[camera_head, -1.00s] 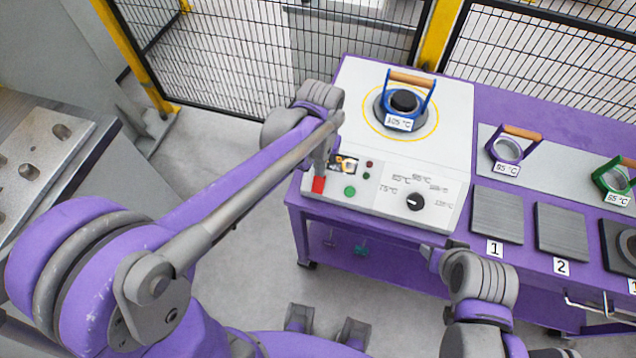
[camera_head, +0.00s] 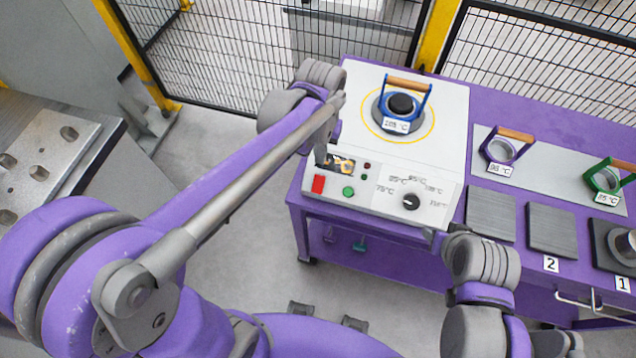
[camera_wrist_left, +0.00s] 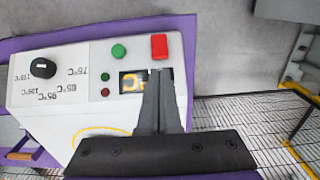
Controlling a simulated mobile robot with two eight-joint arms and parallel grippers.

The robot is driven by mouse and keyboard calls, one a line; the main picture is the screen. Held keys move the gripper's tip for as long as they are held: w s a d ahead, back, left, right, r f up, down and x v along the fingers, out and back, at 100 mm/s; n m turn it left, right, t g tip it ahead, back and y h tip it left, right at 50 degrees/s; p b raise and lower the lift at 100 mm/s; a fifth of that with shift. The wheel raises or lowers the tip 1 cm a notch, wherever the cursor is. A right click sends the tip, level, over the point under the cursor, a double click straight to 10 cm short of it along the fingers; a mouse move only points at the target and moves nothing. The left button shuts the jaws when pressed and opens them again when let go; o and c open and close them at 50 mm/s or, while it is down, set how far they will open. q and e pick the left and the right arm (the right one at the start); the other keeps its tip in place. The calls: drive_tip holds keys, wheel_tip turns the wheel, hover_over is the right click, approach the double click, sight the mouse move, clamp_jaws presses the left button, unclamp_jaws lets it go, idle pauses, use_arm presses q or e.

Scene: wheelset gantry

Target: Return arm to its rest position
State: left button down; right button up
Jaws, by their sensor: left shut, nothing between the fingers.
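My left arm reaches in from the left in the head view. Its gripper (camera_head: 322,154) is over the control panel of the white heater unit (camera_head: 446,110), near a small display and just above a red switch (camera_head: 318,184). In the left wrist view my left gripper (camera_wrist_left: 158,78) is shut and empty, its fingertips close to the red switch (camera_wrist_left: 159,46). I cannot tell whether they touch the panel. My right arm shows at the lower right, with its gripper (camera_head: 432,238) partly visible near the purple table's front edge; its jaw state is unclear.
On the purple table (camera_head: 560,107) a blue-framed ring with wooden handle (camera_head: 404,103) sits on the heater. More ring tools (camera_head: 500,148) and numbered plates (camera_head: 552,230) stand to the right. A mesh fence (camera_head: 260,50) is behind. A metal block (camera_head: 50,150) is at left.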

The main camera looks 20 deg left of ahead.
idle(0.3)
use_arm(q)
drive_tip(key=s+a+t, duration=0.5)
drive_tip(key=s+a, duration=0.1)
drive_tip(key=s, duration=0.6)
drive_tip(key=shift+s+a+f+t, duration=0.15)
drive_tip(key=shift+a+f+t, duration=0.15)
drive_tip(key=shift+a+t, duration=0.1)
drive_tip(key=shift+d, duration=0.1)
